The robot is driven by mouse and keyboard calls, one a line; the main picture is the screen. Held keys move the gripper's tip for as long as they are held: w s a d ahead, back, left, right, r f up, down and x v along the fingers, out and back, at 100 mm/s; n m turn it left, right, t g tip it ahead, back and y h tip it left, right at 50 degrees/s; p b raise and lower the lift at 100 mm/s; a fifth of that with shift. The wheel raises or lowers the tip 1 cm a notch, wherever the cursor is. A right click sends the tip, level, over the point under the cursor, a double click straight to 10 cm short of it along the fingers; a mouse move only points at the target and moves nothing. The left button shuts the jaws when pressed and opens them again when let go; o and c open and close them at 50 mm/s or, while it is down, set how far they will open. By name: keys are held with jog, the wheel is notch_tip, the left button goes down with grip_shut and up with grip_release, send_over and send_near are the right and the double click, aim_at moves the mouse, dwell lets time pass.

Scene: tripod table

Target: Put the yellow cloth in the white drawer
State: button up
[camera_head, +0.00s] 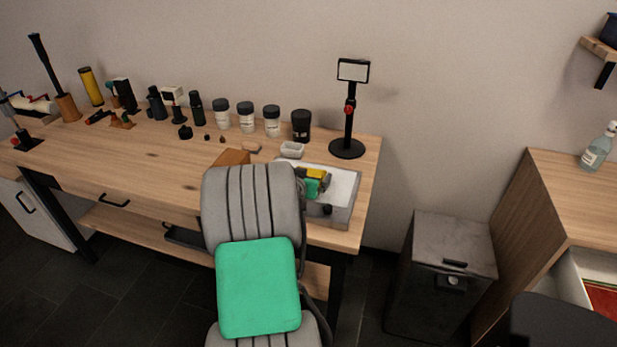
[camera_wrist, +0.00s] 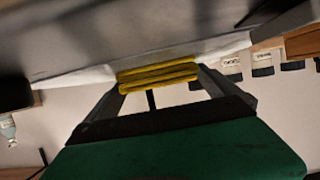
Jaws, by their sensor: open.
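The yellow cloth (camera_head: 316,173) lies folded at the grey tray with a white inside (camera_head: 346,183) on the right end of the wooden workbench. In the wrist view the yellow cloth (camera_wrist: 158,75) shows as stacked folds between the two dark fingers of my gripper (camera_wrist: 160,82). The fingers stand apart on both sides of it; I cannot tell whether they touch it. In the head view my gripper (camera_head: 314,186) is over the tray and partly hides it. An open drawer with white walls (camera_head: 572,285) shows at the right edge, partly cut off, with something red inside.
A lamp-like stand (camera_head: 348,148) rises behind the tray. Jars (camera_head: 246,116), a small white dish (camera_head: 292,150) and several tools line the bench's back. A dark metal bin (camera_head: 440,270) stands between the bench and the right wooden counter (camera_head: 540,190), which bears a bottle (camera_head: 598,150).

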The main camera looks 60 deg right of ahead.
jog(key=shift+w+d+f, duration=0.1)
jog(key=shift+d+f, duration=0.05)
jog(key=shift+d, duration=0.3)
jog(key=shift+c, duration=0.4)
jog(key=c, duration=1.1)
